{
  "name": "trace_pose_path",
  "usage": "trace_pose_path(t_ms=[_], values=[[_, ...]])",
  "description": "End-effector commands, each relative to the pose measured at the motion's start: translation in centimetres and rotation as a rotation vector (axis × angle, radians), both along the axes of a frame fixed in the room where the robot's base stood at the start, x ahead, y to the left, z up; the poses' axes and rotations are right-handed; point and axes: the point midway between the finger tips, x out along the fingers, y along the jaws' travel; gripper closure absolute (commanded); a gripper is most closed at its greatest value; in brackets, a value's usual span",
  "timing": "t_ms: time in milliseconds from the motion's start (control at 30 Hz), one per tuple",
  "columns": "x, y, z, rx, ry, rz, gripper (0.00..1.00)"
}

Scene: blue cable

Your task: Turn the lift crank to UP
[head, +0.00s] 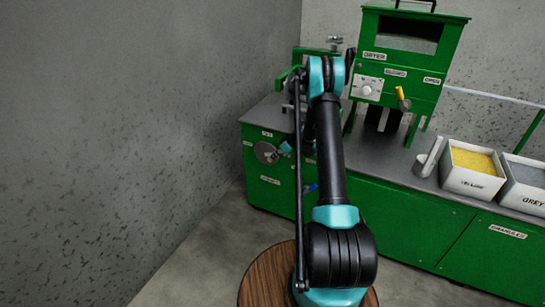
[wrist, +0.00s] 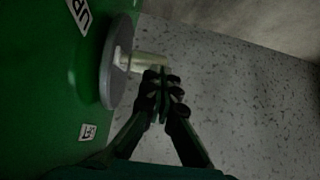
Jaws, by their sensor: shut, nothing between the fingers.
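The lift crank is a round grey disc (head: 264,152) on the left end of the green cabinet front in the head view, partly behind my arm. In the wrist view the disc (wrist: 118,65) is seen nearly edge-on, with a pale handle (wrist: 148,62) sticking out to the right. My gripper (wrist: 166,80) is shut and empty, its fingertips close by the handle's outer end; I cannot tell whether they touch. A white label beginning with "U" (wrist: 79,14) is cut off above the disc, and another small label (wrist: 88,132) is below it.
A green dryer (head: 408,45) with a yellow lever (head: 402,97) stands on the grey worktop (head: 395,155). A bin of yellow granules (head: 472,175) and a grey one (head: 523,182) sit at the right. A concrete wall (head: 150,120) bounds the left; the floor before the cabinet looks clear.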

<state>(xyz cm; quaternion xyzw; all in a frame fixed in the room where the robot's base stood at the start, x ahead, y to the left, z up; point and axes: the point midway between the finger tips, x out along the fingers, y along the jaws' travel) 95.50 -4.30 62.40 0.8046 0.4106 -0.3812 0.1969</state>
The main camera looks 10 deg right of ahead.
Motion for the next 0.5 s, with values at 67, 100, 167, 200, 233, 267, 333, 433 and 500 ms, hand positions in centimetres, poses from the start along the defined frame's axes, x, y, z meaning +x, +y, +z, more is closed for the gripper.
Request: trace_pose_path(t_ms=[67, 100, 167, 200, 233, 267, 333, 433, 500], values=[[0.0, -0.3, -0.6, -0.001, 0.001, 0.000, 1.00], [-0.1, -0.4, -0.8, -0.002, 0.001, 0.000, 1.00], [-0.2, -0.5, -1.2, -0.002, 0.001, 0.000, 1.00], [-0.2, -0.6, -1.4, -0.002, 0.001, 0.000, 1.00], [-0.3, -0.6, -1.5, -0.002, 0.001, 0.000, 1.00], [-0.3, -0.7, -1.6, -0.002, 0.001, 0.000, 1.00], [-0.4, -0.8, -1.9, -0.002, 0.001, 0.000, 1.00], [-0.5, -0.9, -2.2, -0.002, 0.001, 0.000, 1.00], [-0.5, -0.9, -2.4, -0.002, 0.002, 0.000, 1.00]])
